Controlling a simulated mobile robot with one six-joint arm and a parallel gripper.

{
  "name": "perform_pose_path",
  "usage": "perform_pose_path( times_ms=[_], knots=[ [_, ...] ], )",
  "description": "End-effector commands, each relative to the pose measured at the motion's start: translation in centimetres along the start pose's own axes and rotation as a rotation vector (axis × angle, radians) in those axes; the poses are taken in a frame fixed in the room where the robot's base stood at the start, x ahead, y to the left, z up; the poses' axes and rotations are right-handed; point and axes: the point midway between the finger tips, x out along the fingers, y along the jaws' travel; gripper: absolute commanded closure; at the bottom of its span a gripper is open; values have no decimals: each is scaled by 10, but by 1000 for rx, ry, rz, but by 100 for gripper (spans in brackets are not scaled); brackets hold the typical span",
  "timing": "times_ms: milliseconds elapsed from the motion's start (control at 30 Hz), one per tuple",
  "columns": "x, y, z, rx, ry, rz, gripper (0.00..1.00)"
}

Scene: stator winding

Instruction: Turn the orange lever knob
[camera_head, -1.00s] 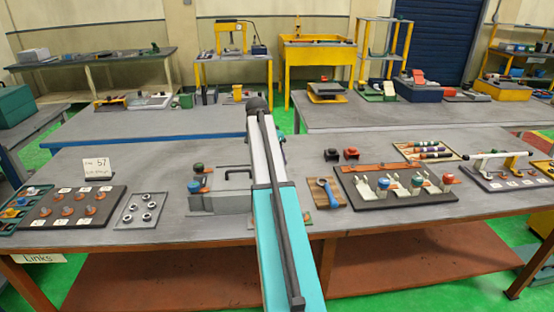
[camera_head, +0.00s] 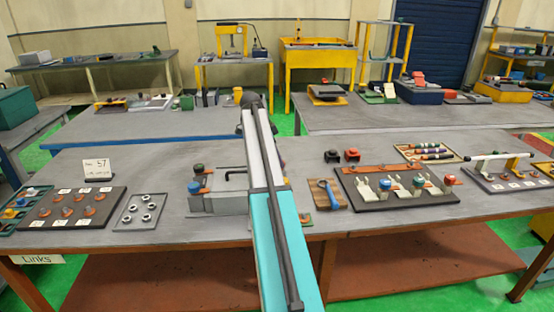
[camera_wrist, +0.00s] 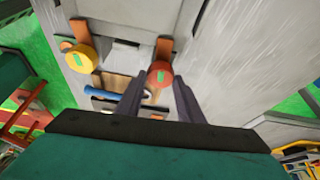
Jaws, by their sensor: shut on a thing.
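In the wrist view a round orange-red knob (camera_wrist: 160,74) with a green mark sits on an orange lever on a grey surface. My gripper (camera_wrist: 158,88) has one finger on each side of this knob and is shut on it. A second knob, amber-yellow (camera_wrist: 80,57) with a green mark, sits to the left on another orange lever, apart from my fingers. My arm hides my gripper and the fixture's right part there.
A wooden board (camera_head: 320,195) with a blue-handled tool lies right of my arm. A dark tray (camera_head: 395,184) with several parts is farther right. A tray of metal rings (camera_head: 140,212) and a board of orange pegs (camera_head: 75,208) lie left. Bare table shows between them.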

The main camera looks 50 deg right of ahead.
Motion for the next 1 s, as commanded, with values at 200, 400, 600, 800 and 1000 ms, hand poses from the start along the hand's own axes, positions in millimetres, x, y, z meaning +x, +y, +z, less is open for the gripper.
perform_pose_path(
  times_ms=[200, 400, 600, 800, 1000],
  knots=[
    [-6, -4, 1, -2, -1, -14, 88],
    [-4, -3, 1, -3, -1, -12, 47],
    [-2, -2, 1, -2, -1, -7, 47],
    [-4, -2, 1, -2, -1, -5, 47],
    [-18, -2, 1, -2, 0, -6, 47]
  ],
)
